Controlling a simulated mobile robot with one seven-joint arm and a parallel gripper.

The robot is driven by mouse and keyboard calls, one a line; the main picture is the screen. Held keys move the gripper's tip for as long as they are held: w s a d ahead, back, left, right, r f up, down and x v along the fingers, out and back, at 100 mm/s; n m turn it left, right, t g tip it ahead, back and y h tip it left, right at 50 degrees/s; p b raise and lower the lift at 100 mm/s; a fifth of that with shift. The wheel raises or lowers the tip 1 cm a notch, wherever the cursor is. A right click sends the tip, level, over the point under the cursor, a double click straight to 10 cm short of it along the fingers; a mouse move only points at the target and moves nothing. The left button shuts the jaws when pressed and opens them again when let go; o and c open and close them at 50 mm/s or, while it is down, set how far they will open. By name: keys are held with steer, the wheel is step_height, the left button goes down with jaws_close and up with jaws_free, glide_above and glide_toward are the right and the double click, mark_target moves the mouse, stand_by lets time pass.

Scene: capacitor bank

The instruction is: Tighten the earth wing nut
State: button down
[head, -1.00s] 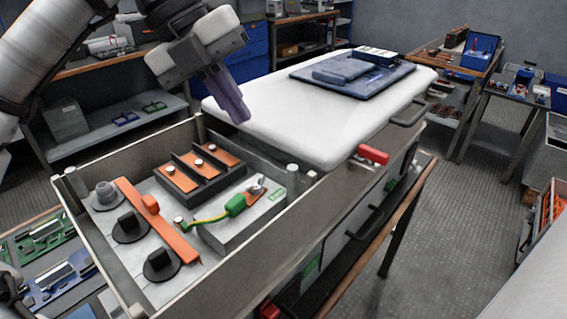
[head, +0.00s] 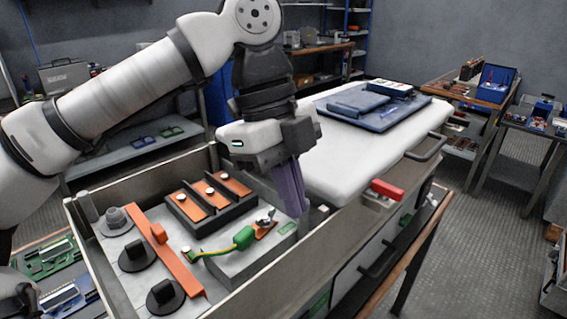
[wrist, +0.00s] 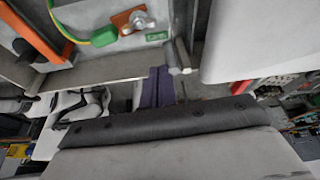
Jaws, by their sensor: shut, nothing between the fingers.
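The earth wing nut (head: 265,222) is a small metal nut on an orange copper tab (head: 262,231), on top of a grey block in the open bay. It also shows in the wrist view (wrist: 138,20), near the top, beside a green label (wrist: 157,36). A green-and-yellow cable with a green sleeve (head: 243,237) leads to the tab. My gripper (head: 298,212) points down just right of the nut, near the bay's right corner. Its purple fingers (wrist: 160,72) are shut, empty and apart from the nut.
The bay's front wall (head: 270,280) rises between the block and the aisle. A metal post (wrist: 178,55) stands close to the fingers. An orange bar (head: 165,252) and black knobs lie left. A white lid (head: 350,160) with a blue mat (head: 375,112) fills the right side.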

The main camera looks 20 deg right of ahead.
mark_target(266, 218)
steer(key=x, duration=0.3)
steer(key=shift+f, duration=0.25)
steer(key=shift+w+a+r, duration=0.1)
steer(key=shift+w+a, duration=0.2)
steer(key=shift+w, duration=0.3)
steer(key=shift+w+a+r, duration=0.1)
steer(key=shift+w+a, duration=0.15)
steer(key=shift+w, duration=0.4)
steer(key=shift+w+a+p, duration=0.25)
steer(key=shift+w+p, duration=0.05)
steer(key=shift+w, duration=0.25)
